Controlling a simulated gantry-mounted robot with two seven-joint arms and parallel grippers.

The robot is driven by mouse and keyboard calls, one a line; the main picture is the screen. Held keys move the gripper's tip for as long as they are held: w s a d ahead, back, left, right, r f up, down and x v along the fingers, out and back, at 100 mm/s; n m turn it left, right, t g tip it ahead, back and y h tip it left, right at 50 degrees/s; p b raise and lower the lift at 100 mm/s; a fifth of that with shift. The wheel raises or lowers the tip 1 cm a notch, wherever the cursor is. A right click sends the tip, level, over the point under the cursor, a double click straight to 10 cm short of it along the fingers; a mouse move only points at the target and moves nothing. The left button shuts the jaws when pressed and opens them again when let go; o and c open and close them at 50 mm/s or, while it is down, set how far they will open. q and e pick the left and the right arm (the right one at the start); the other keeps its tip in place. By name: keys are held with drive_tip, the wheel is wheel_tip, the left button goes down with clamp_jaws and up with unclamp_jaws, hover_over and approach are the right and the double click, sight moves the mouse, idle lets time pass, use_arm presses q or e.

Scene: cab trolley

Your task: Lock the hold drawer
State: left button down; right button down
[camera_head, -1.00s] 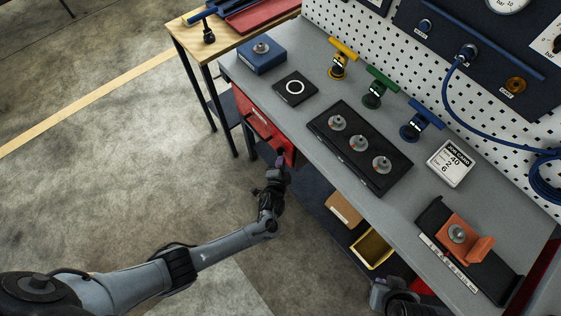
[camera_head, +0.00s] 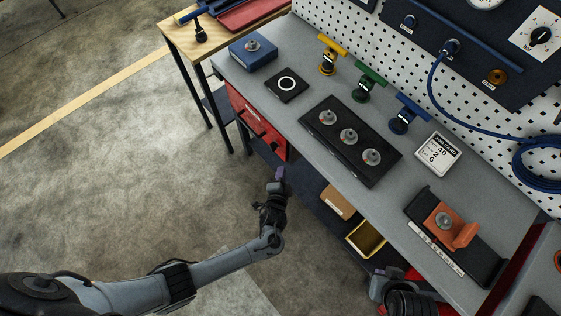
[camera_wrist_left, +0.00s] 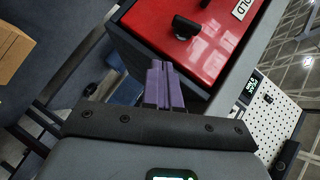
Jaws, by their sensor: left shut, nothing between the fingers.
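The red hold drawer (camera_head: 262,125) sits under the left end of the grey bench in the head view. In the left wrist view its glossy red front (camera_wrist_left: 160,22) carries a white label ending in "OLD" (camera_wrist_left: 242,9) and a black knob-like part (camera_wrist_left: 185,27). Whether that part is turned to locked cannot be told. My left gripper (camera_head: 281,174) is just beyond the drawer's near lower corner, apart from it. Its purple fingers (camera_wrist_left: 164,86) are shut and empty, below the drawer front in the wrist view. My right gripper's fingers are not seen.
A lower shelf holds a cardboard box (camera_head: 338,202) and yellow bin (camera_head: 366,240). The floor left of the bench is clear.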

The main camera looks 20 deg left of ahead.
use_arm(q)
drive_tip(key=v, duration=0.5)
drive_tip(key=shift+s+d+f+p, duration=0.1)
drive_tip(key=shift+s+f+p, duration=0.15)
drive_tip(key=shift+s+p, duration=0.15)
